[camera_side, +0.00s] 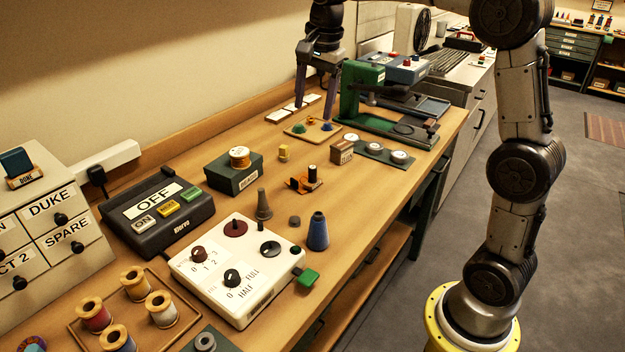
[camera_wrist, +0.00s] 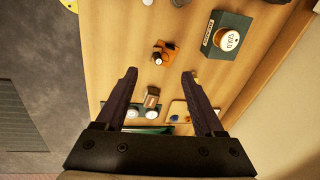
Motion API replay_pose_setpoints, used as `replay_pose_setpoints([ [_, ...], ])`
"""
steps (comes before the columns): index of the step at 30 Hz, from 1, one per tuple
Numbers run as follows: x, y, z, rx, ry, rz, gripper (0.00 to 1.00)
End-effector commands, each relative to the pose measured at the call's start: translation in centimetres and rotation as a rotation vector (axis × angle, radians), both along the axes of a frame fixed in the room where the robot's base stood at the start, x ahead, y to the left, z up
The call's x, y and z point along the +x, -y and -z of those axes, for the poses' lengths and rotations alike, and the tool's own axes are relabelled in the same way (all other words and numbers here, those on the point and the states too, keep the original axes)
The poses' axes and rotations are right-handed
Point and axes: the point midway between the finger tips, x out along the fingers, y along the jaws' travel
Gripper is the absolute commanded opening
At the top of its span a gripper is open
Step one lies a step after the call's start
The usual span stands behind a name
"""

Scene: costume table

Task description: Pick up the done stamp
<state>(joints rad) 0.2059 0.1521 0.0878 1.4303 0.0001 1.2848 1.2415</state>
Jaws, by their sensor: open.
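The done stamp (camera_side: 19,164) has a dark blue block handle and a wooden base with a small label that seems to read DONE. It sits on top of the cream drawer cabinet (camera_side: 48,214) at the far left of the side view. My gripper (camera_side: 314,108) is open and empty above the back part of the table, far to the right of the stamp. Its two dark fingers also show in the wrist view (camera_wrist: 160,73), pointing down over the table. The stamp does not show in the wrist view.
A black switch box (camera_side: 157,211) reading OFF, a white knob panel (camera_side: 237,270) and a tray of thread spools (camera_side: 172,339) stand near the cabinet. A green press (camera_side: 352,95) stands near my gripper. A wall runs behind the table.

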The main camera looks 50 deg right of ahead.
Motion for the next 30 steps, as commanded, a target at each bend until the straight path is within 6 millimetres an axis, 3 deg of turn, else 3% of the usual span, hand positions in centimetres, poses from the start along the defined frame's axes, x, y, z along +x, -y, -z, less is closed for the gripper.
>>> replay_pose_setpoints([
  [3, 3.3, 2.7, 3.7, 0.020, -0.068, 0.068, 0.70],
  [7, 5.0, 4.7, 7.3, 0.033, -0.122, 0.097, 0.70],
  [14, 5.0, 6.1, 11.1, 0.050, -0.185, 0.123, 0.70],
  [24, 4.9, 6.1, 16.9, 0.050, -0.183, 0.122, 0.70],
  [30, 5.0, 6.1, 18.8, 0.050, -0.181, 0.122, 0.70],
])
